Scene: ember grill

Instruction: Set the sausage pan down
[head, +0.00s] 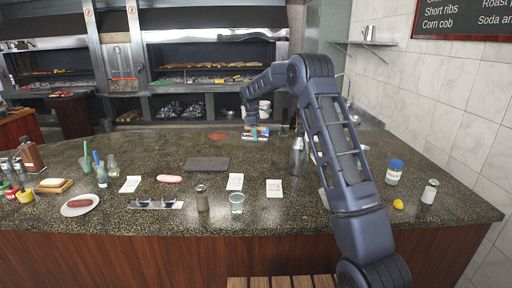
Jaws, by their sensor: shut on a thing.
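My gripper (254,132) is far off at the back of the counter, reached over from the right by my arm. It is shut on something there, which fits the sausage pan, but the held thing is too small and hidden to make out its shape. Small orange, white and blue bits show around the fingers. I cannot tell whether the held thing touches the counter. A flat reddish patch (219,136) lies on the counter to the left of the gripper.
The speckled counter (300,235) holds a dark slab (207,164), a metal shaker (298,157), a glass (237,203), a brown shaker (202,198), a white plate (68,210) and several cards. A blue-lidded jar (394,172) stands right. Grill shelves line the back.

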